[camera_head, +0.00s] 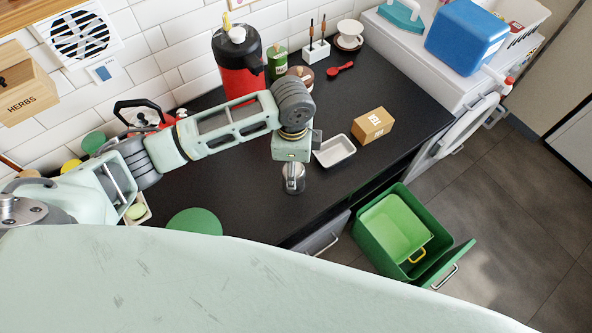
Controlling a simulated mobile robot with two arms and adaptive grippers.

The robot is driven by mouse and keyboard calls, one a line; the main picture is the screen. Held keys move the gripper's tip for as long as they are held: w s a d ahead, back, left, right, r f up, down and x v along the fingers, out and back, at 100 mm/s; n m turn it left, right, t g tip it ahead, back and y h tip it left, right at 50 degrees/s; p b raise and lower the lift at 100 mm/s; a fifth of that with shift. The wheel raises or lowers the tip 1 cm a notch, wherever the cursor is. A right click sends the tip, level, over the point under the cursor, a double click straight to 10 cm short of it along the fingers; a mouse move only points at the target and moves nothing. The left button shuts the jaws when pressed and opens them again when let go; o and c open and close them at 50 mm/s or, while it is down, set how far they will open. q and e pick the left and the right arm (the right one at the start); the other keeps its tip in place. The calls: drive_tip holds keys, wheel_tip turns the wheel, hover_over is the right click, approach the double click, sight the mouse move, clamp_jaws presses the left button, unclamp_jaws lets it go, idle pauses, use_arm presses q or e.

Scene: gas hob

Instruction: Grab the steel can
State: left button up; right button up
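My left arm reaches in from the left over the black counter. My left gripper (293,178) points down near the counter's front edge. A small grey, shiny cylindrical thing (295,188), which looks like the steel can, is right under and at the gripper. The wrist hides its upper part. The fingers are too small and overlapped to show whether they are open or shut on it. My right gripper is not in view.
A white dish (335,151) and a cardboard box (372,125) are right of the gripper. A red and black airpot (238,65) stands behind the arm. An open green bin drawer (372,228) is below the counter's front. The counter's right part is clear.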

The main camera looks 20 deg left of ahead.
use_arm(q)
drive_tip(key=shift+s+f, duration=0.4)
drive_tip(key=shift+f, duration=0.4)
drive_tip(key=f+p, duration=0.1)
drive_tip(key=f, duration=0.4)
drive_tip(key=shift+w+p, duration=0.2)
drive_tip(key=shift+p, duration=0.15)
drive_tip(key=shift+r, duration=0.1)
drive_tip(key=shift+s, duration=0.1)
drive_tip(key=c, duration=0.9)
